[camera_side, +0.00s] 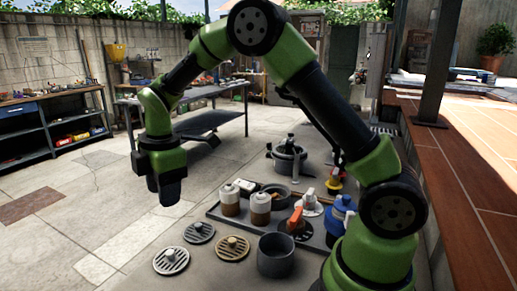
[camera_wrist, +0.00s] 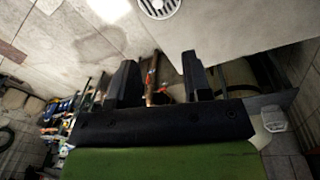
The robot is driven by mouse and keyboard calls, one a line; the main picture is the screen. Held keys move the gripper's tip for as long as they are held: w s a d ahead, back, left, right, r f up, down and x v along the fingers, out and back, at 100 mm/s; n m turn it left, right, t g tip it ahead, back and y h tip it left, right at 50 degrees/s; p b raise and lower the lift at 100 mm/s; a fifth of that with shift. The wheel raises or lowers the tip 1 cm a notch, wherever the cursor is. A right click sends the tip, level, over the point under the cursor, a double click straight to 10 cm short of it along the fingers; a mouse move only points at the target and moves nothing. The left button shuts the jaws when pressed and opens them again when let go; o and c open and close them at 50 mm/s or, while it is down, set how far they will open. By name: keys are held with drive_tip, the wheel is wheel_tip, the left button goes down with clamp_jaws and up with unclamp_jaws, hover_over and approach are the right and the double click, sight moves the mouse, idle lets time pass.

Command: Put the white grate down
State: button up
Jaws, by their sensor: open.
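A pale round slotted disc, apparently this grate, shows at the top edge of the wrist view (camera_wrist: 158,7), partly cut off. My gripper (camera_side: 167,192) hangs above the paving, up and left of the grate and apart from it. In the wrist view my gripper's fingers (camera_wrist: 157,78) stand wide apart with nothing held between them.
A grey-green grate (camera_side: 199,232) and a tan grate (camera_side: 233,248) lie close by. A dark pot (camera_side: 276,255) stands right of them. A tray (camera_side: 213,213) bears jars and valve parts. A large pot (camera_side: 289,160) stands behind. The paving to the left is clear.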

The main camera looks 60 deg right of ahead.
drive_tip(key=s+r+m+t, duration=0.2)
drive_tip(key=s+r+m, duration=0.25)
drive_tip(key=r, duration=0.35)
drive_tip(key=s+r+m+t+y, duration=0.1)
drive_tip(key=s+r+m+t, duration=0.1)
drive_tip(key=s+m, duration=0.4)
drive_tip(key=s+r+m+t, duration=0.2)
drive_tip(key=s+m, duration=0.5)
drive_tip(key=s, duration=0.5)
drive_tip(key=shift+a+r+y, duration=0.3)
drive_tip(key=shift+r+y, duration=0.1)
drive_tip(key=shift+r, duration=0.3)
